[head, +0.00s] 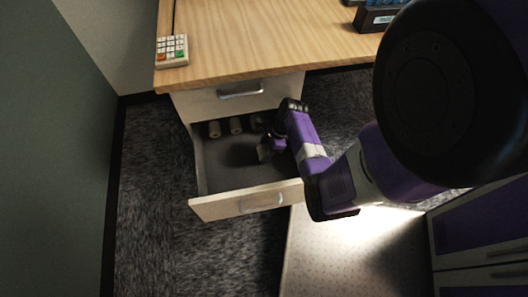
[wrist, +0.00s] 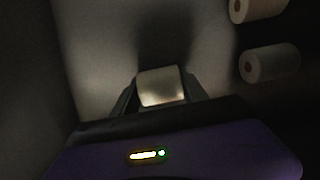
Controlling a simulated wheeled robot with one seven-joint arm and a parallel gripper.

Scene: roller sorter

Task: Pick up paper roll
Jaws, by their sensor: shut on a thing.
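A pale paper roll (wrist: 162,86) sits between the two dark fingers of my gripper (wrist: 160,98) in the wrist view, and the gripper is shut on it. In the head view my gripper (head: 265,149) is down inside the open drawer (head: 197,165), toward its right side. The held roll is hard to make out there in the shadow. I cannot tell whether it touches the drawer floor. Other paper rolls stand along the back of the drawer, one at the left (head: 214,129) and one beside it (head: 235,125). Two rolls also show at the right of the wrist view (wrist: 270,63).
The drawer front (head: 230,204) and side walls surround my gripper. A wooden desk top (head: 260,35) overhangs behind, with a keypad (head: 172,50) at its left corner and a dark box (head: 376,20) at the right. A green-grey wall (head: 60,150) stands at the left.

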